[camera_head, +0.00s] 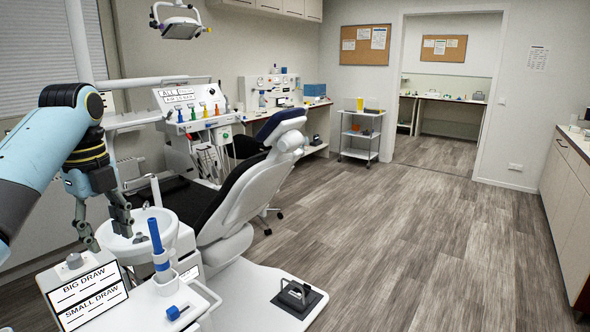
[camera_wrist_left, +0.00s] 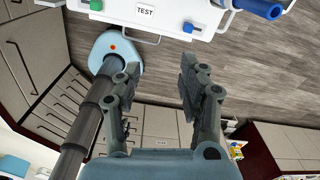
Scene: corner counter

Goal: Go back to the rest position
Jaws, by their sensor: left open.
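My left gripper (camera_head: 106,226) is at the end of the light-blue arm that comes in from the left. Its two grey fingers point down, apart and empty, beside the white basin (camera_head: 112,243) of the dental unit. In the left wrist view the same gripper (camera_wrist_left: 160,72) has its fingers wide apart with only floor between them. A blue cylinder (camera_head: 155,236) stands upright in a white holder to the right of the gripper. My right gripper is not in view.
The dental chair (camera_head: 240,205) and an instrument panel (camera_head: 190,105) stand close beyond the gripper. A sign reading BIG DRAW and SMALL DRAW (camera_head: 88,295) is just below it. A foot pedal (camera_head: 297,295) lies on the white base plate. Open wooden floor (camera_head: 400,235) extends to the right.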

